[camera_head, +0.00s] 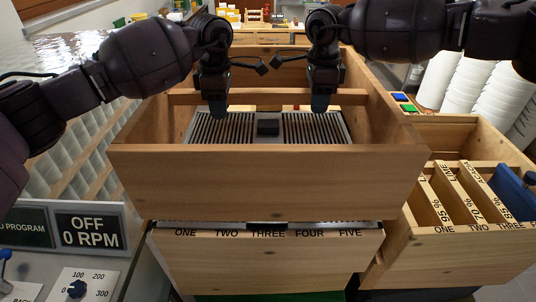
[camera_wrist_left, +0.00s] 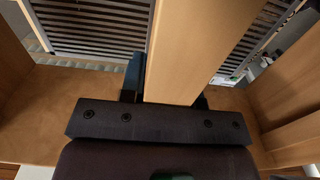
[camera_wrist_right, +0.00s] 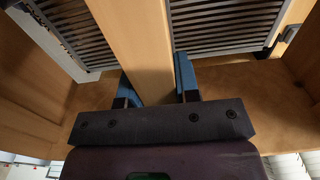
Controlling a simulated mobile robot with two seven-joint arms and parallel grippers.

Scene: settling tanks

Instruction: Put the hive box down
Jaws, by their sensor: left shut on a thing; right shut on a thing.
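The hive box (camera_head: 268,182) is an open wooden box in the middle of the head view. A wooden bar (camera_head: 268,97) crosses its inside. My left gripper (camera_head: 218,106) and right gripper (camera_head: 320,103) are both shut on this bar. The bar lies between the fingers in the left wrist view (camera_wrist_left: 190,60) and right wrist view (camera_wrist_right: 140,50). Below the hive box is a wooden box (camera_head: 265,265) marked ONE to FIVE. A slatted grille (camera_head: 215,127) with a dark block (camera_head: 268,127) shows through the hive box. I cannot tell whether the two boxes touch.
At the right stands an open wooden box (camera_head: 462,262) with several labelled frames (camera_head: 440,195) and a blue item (camera_head: 515,190). White stacked buckets (camera_head: 470,85) are behind it.

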